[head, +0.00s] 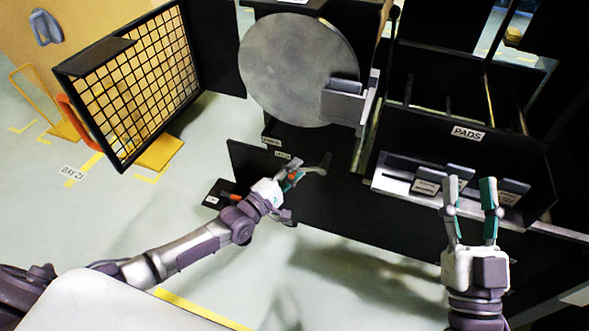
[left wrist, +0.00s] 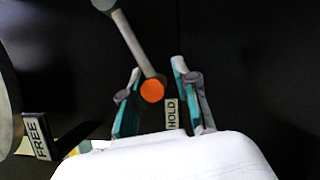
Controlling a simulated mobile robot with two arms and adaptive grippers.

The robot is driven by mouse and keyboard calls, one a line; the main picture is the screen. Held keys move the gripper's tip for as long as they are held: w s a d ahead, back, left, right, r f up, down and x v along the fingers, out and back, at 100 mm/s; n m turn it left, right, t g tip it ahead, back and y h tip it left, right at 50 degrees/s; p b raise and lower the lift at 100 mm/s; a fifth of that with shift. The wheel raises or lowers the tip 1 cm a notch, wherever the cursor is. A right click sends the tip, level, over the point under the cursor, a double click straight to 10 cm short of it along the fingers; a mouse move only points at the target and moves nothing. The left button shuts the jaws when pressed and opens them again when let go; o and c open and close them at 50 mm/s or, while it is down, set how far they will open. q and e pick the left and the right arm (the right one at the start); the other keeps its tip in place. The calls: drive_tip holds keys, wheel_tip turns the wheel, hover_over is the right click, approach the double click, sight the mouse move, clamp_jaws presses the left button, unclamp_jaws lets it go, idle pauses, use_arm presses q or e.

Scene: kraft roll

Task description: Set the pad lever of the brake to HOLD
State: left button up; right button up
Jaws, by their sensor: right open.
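The pad lever (head: 312,169) is a grey bar with an orange knob (left wrist: 152,90). In the left wrist view its bar (left wrist: 132,44) slants from a pivot at the upper left down to the knob. The knob lies close to the HOLD label (left wrist: 172,113), well away from the FREE label (left wrist: 40,136). My left gripper (left wrist: 157,68) is open, its fingers either side of the knob, with a gap at the right finger. In the head view my left gripper (head: 289,177) partly hides the knob. My right gripper (head: 470,182) is open and empty.
A large grey disc (head: 290,68) with a grey block (head: 345,104) at its edge stands above the lever. A black PADS rack (head: 420,140) stands behind my right gripper. An open mesh guard (head: 140,85) with an orange handle (head: 78,122) is at left.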

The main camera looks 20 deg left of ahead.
use_arm(q)
drive_tip(key=shift+o, duration=0.6)
drive_tip(key=shift+r, duration=0.1)
drive_tip(key=v, duration=1.2)
